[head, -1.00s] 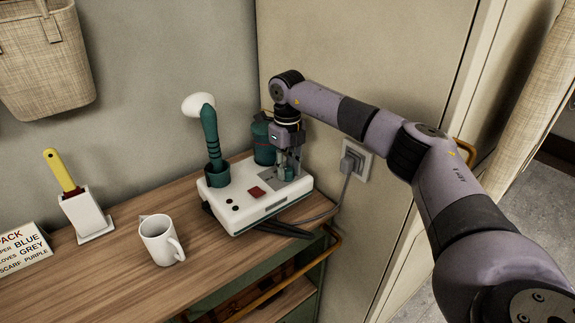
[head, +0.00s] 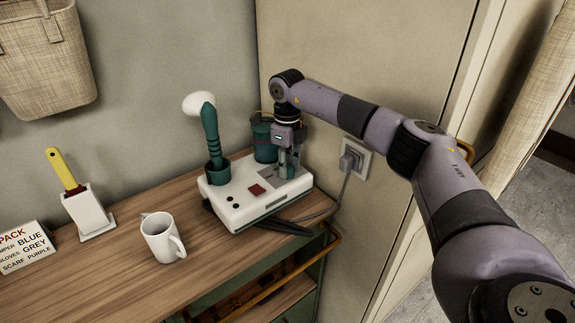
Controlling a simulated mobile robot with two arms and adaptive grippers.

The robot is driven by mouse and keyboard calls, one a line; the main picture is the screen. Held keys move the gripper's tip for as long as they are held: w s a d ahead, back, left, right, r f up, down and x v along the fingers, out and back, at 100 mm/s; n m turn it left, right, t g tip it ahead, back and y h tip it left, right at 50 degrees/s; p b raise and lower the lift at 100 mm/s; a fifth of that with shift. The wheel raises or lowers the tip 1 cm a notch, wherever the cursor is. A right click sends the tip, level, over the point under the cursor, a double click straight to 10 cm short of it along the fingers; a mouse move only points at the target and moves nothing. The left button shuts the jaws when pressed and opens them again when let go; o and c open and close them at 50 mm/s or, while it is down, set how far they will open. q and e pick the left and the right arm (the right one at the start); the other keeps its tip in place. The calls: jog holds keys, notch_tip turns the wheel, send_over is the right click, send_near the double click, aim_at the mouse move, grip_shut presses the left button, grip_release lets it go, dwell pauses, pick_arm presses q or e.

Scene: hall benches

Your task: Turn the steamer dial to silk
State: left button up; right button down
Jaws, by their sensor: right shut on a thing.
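The steamer (head: 243,209) is a white box on the wooden bench, with a red square and dark round spots on its top. Its green handle with a white head (head: 211,135) stands upright in a green holder at the back left. My right gripper (head: 288,173) points down at the right part of the steamer's top and is shut on the small green dial. The fingers hide most of the dial, and I cannot read its marks or where it points. My left gripper is not in view.
A white mug (head: 161,240) stands in front on the bench (head: 120,284). A yellow-handled brush in a white holder (head: 89,214) and a lettered sign (head: 27,247) stand to the left. A cord runs from the steamer to a wall socket (head: 353,160). A brass rail (head: 290,275) edges the bench.

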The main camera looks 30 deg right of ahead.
jog(key=c, duration=1.3)
grip_release()
jog(key=shift+r, duration=0.1)
notch_tip(320, 180, up, 12)
jog(key=shift+f, duration=0.1)
